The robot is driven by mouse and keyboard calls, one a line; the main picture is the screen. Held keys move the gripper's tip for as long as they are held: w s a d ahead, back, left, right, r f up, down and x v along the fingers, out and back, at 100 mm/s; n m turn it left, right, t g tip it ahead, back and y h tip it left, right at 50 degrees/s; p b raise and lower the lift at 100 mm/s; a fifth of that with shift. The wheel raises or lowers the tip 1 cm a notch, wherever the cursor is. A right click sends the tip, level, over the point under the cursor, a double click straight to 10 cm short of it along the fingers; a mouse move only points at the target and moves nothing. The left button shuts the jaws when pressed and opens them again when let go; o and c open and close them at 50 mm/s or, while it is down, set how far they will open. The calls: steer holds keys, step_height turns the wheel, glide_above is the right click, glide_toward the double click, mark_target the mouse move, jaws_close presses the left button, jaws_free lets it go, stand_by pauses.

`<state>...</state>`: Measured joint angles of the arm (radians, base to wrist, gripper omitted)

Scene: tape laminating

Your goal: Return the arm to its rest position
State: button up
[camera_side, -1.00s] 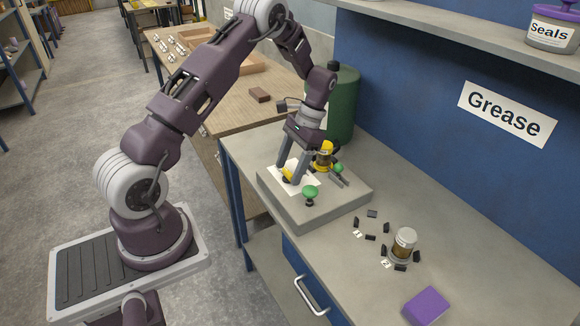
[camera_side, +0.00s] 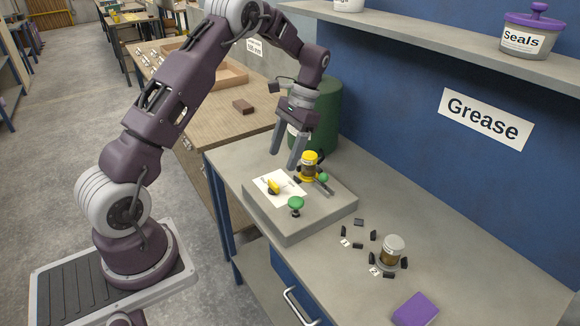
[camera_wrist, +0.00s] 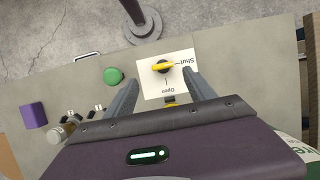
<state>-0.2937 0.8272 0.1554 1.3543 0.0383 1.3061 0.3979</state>
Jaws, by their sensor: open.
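My gripper (camera_side: 286,145) is open and empty, raised above the grey block (camera_side: 300,222) on the bench. In the wrist view the two fingers of my gripper (camera_wrist: 155,97) stand wide apart, with a yellow valve handle (camera_wrist: 162,67) seen between them. The handle sits on a white card marked "Shut" and "Open" (camera_wrist: 150,88) and points toward "Shut". In the side view the yellow handle (camera_side: 273,187) is clear of the fingers.
A green knob (camera_side: 296,203) stands on the block's front part. To the right are a small jar (camera_side: 391,250), several black pieces and a purple block (camera_side: 415,309). A green cylinder (camera_side: 325,115) stands behind my gripper. A shelf (camera_side: 450,45) runs above the bench.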

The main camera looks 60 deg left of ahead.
steer(key=s+d+r+t, duration=0.3)
steer(key=s+d+r, duration=0.25)
steer(key=r, duration=0.35)
steer(key=s+d+r+t, duration=0.2)
steer(key=s+d+r, duration=0.2)
steer(key=d+r, duration=0.3)
steer(key=s+d+t, duration=0.2)
steer(key=s, duration=0.5)
steer(key=s+d+r+t, duration=0.1)
steer(key=s+d+t, duration=0.1)
steer(key=s, duration=0.4)
steer(key=shift+s+d+r+t, duration=0.15)
steer(key=shift+s+d+t, duration=0.25)
steer(key=shift+d, duration=0.45)
steer(key=shift+w, duration=0.1)
steer(key=shift+c, duration=0.2)
